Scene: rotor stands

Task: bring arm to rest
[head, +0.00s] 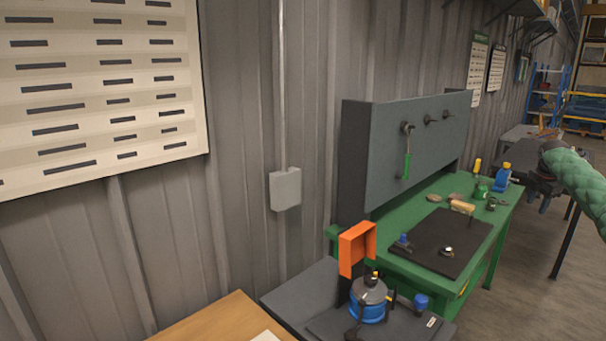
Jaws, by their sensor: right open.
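My right arm comes in from the right edge in a green quilted sleeve. My right gripper (532,183), dark and small in the picture, is at its end, open, beyond the right end of the green workbench (481,262). I see nothing held in it. My left arm and left gripper are out of view. A grey and blue rounded unit (369,299) stands upright on a dark stand at the bottom centre, well to the left of the gripper. An orange bracket (352,250) rises behind this unit.
The workbench carries a black mat (425,245), a blue bottle (502,177) and several small parts. A grey panel (395,140) with a green-handled tool (407,160) stands behind it. A wooden tabletop (215,322) is at the lower left. Open floor (522,290) lies at lower right.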

